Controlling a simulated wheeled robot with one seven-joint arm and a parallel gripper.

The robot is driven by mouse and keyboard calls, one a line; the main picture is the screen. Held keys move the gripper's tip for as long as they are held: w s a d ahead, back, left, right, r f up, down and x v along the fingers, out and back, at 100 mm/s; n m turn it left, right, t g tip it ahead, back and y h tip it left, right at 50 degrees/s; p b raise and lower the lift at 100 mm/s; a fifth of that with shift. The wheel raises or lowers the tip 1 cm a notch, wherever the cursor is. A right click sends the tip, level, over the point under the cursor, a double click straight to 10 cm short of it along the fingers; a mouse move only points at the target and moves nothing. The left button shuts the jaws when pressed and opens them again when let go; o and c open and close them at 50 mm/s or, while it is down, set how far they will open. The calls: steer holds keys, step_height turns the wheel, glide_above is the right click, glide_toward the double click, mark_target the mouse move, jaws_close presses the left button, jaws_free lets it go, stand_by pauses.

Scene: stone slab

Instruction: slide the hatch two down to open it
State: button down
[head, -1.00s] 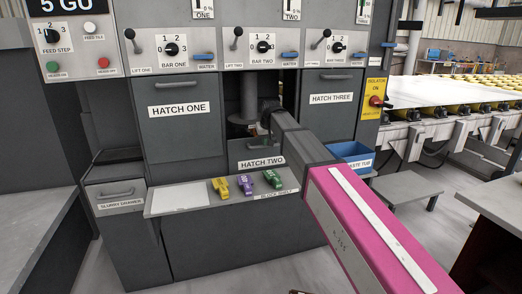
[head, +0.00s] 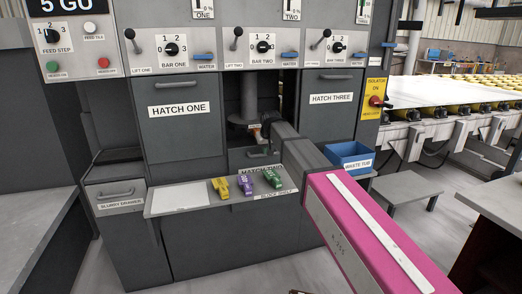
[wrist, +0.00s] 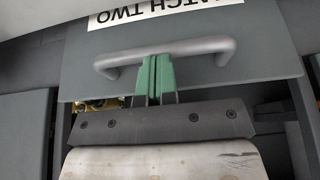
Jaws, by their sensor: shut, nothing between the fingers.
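Hatch two (head: 240,158) is a grey panel low in the middle bay, with its top edge down and its label close above the block shelf. The bay above it stands open. Its bar handle (head: 259,154) shows below my gripper (head: 265,141). In the wrist view, hatch two (wrist: 190,88) fills the upper middle, with its handle (wrist: 205,46) and upside-down label. My gripper's green fingers (wrist: 154,76) are shut together and overlap the handle bar near its middle. Nothing shows between them; I cannot tell whether they touch the bar.
The block shelf (head: 215,203) juts out below the hatch and carries yellow, purple and green blocks. Hatch one (head: 180,130) and hatch three (head: 330,115) are closed on either side. A spindle with a disc (head: 246,123) hangs in the open bay. A blue waste tub (head: 351,150) is at right.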

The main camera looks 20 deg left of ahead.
steer(key=shift+f, duration=1.2)
steer(key=s+d+v, duration=0.1)
steer(key=v, duration=1.5)
steer(key=s+d+f+m+g+h, duration=0.1)
steer(key=s+d+f+m, duration=0.1)
steer(key=d+f, duration=0.9)
steer(key=s+d+f+m+g+h, duration=0.1)
steer(key=s+d+f, duration=0.1)
steer(key=d+f, duration=0.9)
steer(key=s+d+f+m+g, duration=0.2)
steer(key=s+d+f+m, duration=0.1)
steer(key=s+d+f, duration=1.1)
steer(key=d+f, duration=0.1)
steer(key=d, duration=0.3)
steer(key=shift+f, duration=0.4)
